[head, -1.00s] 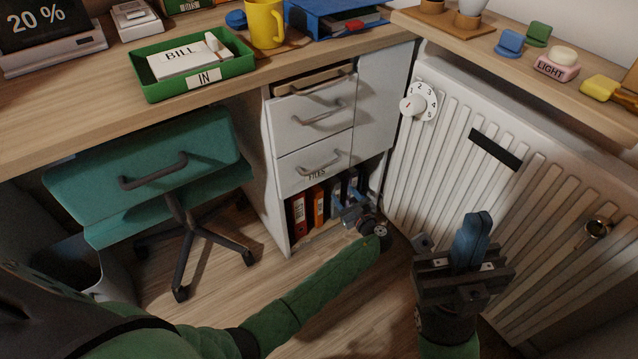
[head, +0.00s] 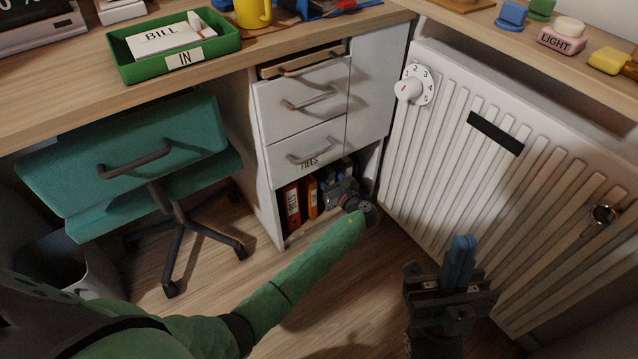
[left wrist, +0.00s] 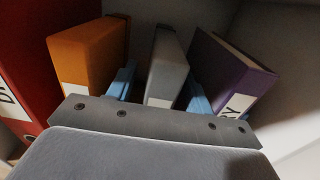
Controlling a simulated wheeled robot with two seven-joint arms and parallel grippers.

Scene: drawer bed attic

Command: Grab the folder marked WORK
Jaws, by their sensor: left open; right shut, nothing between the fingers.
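In the left wrist view, a grey folder (left wrist: 167,72) stands between the two blue fingers of my open left gripper (left wrist: 160,90). I cannot tell whether they touch it. An orange folder (left wrist: 85,60) and a red folder (left wrist: 30,80) stand to its left. A purple folder (left wrist: 232,72) leans to its right, its white label partly hidden. I cannot read WORK on any label. In the head view, my left gripper (head: 340,190) reaches into the open shelf, beside the red (head: 292,207) and orange folders (head: 310,197). My right gripper (head: 459,260) is shut and empty before the radiator.
The shelf lies under a drawer labelled FILES (head: 306,150). The white radiator (head: 450,150) stands close on the right. A teal chair (head: 125,160) stands to the left. The desk above holds a green tray (head: 172,45). Some wooden floor (head: 220,280) is clear.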

